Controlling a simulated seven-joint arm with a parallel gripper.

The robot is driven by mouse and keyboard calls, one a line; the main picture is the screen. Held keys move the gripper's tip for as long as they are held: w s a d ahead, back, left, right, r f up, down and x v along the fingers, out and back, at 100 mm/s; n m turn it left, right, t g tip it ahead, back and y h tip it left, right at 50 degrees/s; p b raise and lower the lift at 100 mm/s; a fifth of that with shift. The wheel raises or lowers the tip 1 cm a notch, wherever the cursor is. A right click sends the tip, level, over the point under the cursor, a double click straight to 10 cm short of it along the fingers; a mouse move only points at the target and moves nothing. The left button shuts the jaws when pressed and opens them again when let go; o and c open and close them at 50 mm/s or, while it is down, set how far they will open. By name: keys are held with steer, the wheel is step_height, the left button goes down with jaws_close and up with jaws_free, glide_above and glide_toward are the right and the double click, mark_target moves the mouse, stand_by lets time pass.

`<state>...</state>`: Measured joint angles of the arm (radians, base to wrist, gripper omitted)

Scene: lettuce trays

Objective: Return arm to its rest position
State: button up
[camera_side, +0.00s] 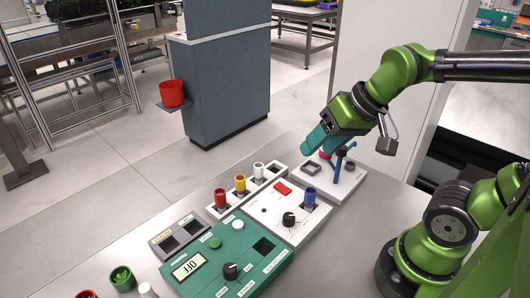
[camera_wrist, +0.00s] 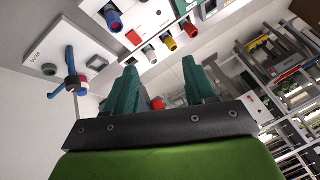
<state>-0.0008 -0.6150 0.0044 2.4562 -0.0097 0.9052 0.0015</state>
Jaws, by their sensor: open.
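My gripper (camera_side: 318,140) hangs over the far right part of the metal table in the side view, just above the white panel with the blue handle. Its teal fingers are apart and hold nothing; in the wrist view the open fingers (camera_wrist: 160,88) show a clear gap with only background between them. My green arm reaches in from the right in the side view. The white panel (camera_side: 326,187) carries a blue lever (camera_side: 339,163) and a square grey socket (camera_side: 309,168). In the wrist view the blue lever (camera_wrist: 72,68) is left of the fingers, apart from them.
A teal control box (camera_side: 225,262) with an OFF display stands at the front. Behind it are a white box (camera_side: 275,214) with a black knob and a rack with red, yellow and white cylinders (camera_side: 240,184). A blue-grey cabinet (camera_side: 228,75) with a red bucket (camera_side: 172,94) stands beyond the table.

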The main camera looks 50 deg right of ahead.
steer(key=shift+s+r+t, duration=0.6)
steer(key=shift+s+r, duration=0.15)
steer(key=shift+r, duration=0.05)
